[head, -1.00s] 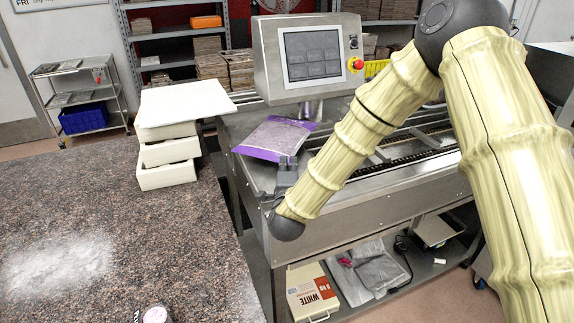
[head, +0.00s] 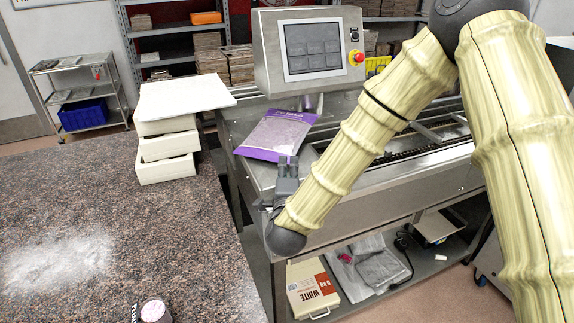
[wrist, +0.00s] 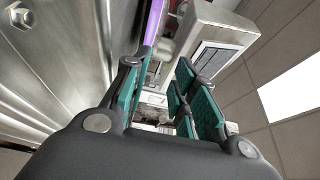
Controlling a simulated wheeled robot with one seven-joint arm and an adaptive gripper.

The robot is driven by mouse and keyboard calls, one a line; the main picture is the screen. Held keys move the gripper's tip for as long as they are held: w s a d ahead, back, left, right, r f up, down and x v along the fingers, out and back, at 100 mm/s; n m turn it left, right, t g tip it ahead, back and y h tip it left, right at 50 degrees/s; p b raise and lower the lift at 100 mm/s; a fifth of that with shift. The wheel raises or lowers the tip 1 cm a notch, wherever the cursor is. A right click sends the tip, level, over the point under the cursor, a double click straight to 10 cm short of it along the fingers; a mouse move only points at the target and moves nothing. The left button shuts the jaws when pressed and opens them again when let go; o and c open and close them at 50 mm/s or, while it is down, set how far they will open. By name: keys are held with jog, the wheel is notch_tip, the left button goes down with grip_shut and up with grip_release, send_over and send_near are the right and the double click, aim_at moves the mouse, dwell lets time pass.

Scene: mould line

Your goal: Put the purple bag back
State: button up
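The purple bag (head: 277,136), purple-edged with a paler middle, lies flat on the left end of the steel machine (head: 262,176). Its front edge is close to my gripper (head: 287,162), which points away from me at that edge. In the wrist view, my gripper's teal-padded fingers (wrist: 160,88) stand apart with a clear gap between them. A thin purple strip of the bag (wrist: 154,22) shows above the left finger. I cannot tell whether a finger touches the bag. The gap holds nothing that I can see.
At left, white boxes (head: 166,150) stand on the speckled counter (head: 95,210). A white-labelled carton (head: 312,290) and grey bags (head: 380,270) lie on the lower shelf.

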jog(key=s+b, duration=0.1)
jog(key=s, duration=0.5)
jog(key=shift+a, duration=0.1)
